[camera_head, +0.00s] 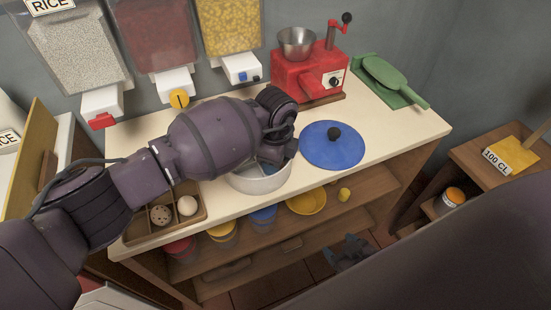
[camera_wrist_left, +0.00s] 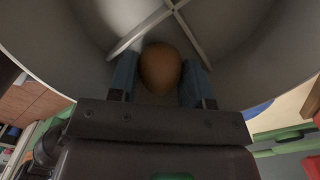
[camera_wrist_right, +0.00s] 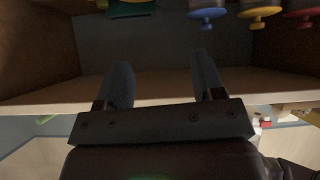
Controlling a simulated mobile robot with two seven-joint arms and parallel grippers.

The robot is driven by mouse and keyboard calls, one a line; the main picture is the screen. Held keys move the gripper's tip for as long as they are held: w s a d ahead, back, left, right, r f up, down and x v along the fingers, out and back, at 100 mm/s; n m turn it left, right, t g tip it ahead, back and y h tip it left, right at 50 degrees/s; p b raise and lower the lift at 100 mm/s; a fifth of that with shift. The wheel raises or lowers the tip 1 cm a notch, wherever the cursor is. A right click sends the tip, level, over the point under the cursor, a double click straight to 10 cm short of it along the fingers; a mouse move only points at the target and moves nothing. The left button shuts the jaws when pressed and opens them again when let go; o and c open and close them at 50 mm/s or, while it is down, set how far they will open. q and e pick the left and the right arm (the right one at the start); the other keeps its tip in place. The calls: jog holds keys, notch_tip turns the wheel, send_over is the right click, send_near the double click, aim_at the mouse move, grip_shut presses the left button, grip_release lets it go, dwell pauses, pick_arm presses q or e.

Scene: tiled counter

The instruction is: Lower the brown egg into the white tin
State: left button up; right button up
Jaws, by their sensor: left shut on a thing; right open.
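The white tin (camera_head: 262,184) stands on the counter near its front edge, partly covered by my left arm in the head view. In the left wrist view its grey inner wall (camera_wrist_left: 245,60) surrounds the fingers, and a pale cross-shaped divider (camera_wrist_left: 140,33) lies at the bottom. My left gripper (camera_wrist_left: 160,75) points down inside the tin, shut on the brown egg (camera_wrist_left: 160,66), which is between its blue fingers close to the divider. I cannot tell whether the egg touches the bottom. The egg is hidden in the head view. My right gripper (camera_head: 350,252) is low before the shelves, open and empty.
A wooden box (camera_head: 136,226) holds a speckled egg (camera_head: 160,215) and a pale egg (camera_head: 187,205) left of the tin. A blue lid (camera_head: 332,146) lies right of the tin. A red grinder (camera_head: 305,75) and a green board (camera_head: 388,80) stand behind. Cups stand on the shelf below.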

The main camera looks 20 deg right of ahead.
pick_arm(q)
jog(key=o, duration=0.7)
notch_tip(320, 180, up, 5)
jog(key=shift+f+p, duration=0.15)
jog(key=shift+p, duration=0.45)
notch_tip(320, 180, up, 6)
jog(key=shift+f+p, duration=0.15)
jog(key=shift+p, duration=0.4)
jog(key=shift+r, duration=0.2)
pick_arm(e)
jog(key=r, duration=0.1)
jog(key=w+r, duration=0.1)
jog(key=r, duration=0.1)
jog(key=shift+w+r, duration=0.1)
jog(key=shift+r, duration=0.1)
